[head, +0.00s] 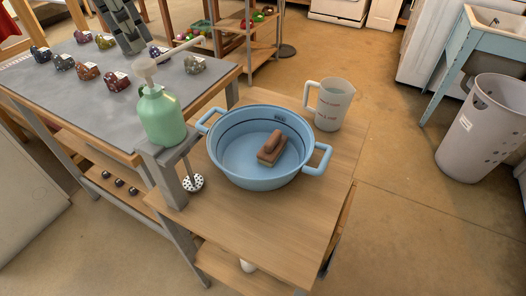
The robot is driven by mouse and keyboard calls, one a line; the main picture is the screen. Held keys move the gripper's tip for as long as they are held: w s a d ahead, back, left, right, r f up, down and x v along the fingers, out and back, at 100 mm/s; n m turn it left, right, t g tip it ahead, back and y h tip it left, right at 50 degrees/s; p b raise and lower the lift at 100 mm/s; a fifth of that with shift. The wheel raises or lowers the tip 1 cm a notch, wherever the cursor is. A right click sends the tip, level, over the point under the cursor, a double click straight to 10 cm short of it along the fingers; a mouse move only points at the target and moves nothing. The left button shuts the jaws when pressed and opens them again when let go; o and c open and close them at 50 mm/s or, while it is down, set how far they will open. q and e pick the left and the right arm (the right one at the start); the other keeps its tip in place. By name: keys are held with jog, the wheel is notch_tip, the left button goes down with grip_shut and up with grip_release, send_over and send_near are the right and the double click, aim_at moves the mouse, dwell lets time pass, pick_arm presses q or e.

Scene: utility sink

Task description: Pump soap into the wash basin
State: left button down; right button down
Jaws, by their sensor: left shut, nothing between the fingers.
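The green soap bottle (162,118) stands upright on a grey post-like stand at the left of the basin. Its white pump head (147,70) is on top, and a long pale spout runs from it up and to the right in the picture. The blue two-handled wash basin (230,168) sits on the wooden table, with a brown brush-like block (272,148) inside. I see no soap in the basin. My left gripper (134,47) is at the top left, behind the bottle, above the grey worktop, apart from the pump. It is shut and empty. My right gripper is out of view.
A translucent measuring jug (331,105) stands behind the basin at its right. A perforated white utensil (193,183) hangs by the stand. Several patterned small objects (88,71) lie on the grey worktop (62,96). The wooden table's front (260,215) is clear.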

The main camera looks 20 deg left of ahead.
aim_at(142, 61)
pick_arm(q)
jog(key=shift+f+b, duration=1.2)
jog(key=shift+f, duration=0.4)
jog(key=shift+r, duration=0.15)
jog(key=shift+r+p, duration=1.55)
jog(key=shift+p, duration=0.3)
notch_tip(142, 61, up, 6)
jog(key=p, duration=0.6)
jog(key=shift+s+f, duration=0.1)
